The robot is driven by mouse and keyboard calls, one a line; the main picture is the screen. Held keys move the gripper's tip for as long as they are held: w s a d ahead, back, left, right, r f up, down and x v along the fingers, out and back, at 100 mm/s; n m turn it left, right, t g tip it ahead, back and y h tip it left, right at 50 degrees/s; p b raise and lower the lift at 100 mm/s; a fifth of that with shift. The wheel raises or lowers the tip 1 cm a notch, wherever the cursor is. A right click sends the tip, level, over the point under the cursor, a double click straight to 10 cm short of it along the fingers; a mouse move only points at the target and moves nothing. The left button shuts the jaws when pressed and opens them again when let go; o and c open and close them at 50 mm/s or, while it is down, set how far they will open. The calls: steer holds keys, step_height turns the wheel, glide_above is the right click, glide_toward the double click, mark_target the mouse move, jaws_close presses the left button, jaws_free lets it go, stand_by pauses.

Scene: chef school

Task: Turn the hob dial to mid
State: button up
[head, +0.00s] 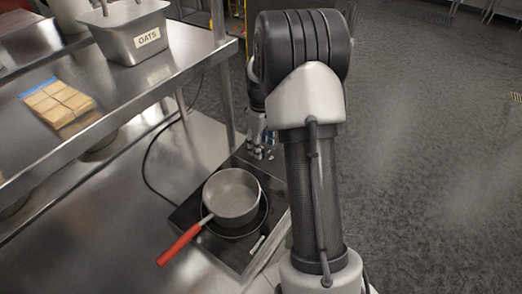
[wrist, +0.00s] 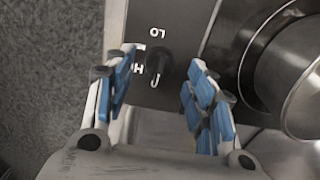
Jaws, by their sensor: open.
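The hob (head: 185,217) is a dark flat unit on the steel lower counter in the head view. In the wrist view its panel (wrist: 200,18) carries upside-down LO and HI labels and a small black dial (wrist: 158,64). A pale mark shows at the dial's lower end. My gripper (wrist: 162,66) is open, its blue-padded fingers to the left and right of the dial with gaps showing on both sides. Contact and height above the panel are hard to tell. In the head view my gripper (head: 264,147) is over the hob's far end, partly behind my arm, and the dial is hidden.
A steel saucepan (head: 231,197) with a red handle (head: 180,245) stands on the hob; it shows close beside the right finger in the wrist view (wrist: 290,80). A steel shelf (head: 110,95) with an oats tub (head: 125,32) overhangs at the left. Open floor lies right.

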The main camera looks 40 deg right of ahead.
steer(key=shift+f, duration=1.05)
steer(key=shift+c, duration=0.5)
steer(key=c, duration=1)
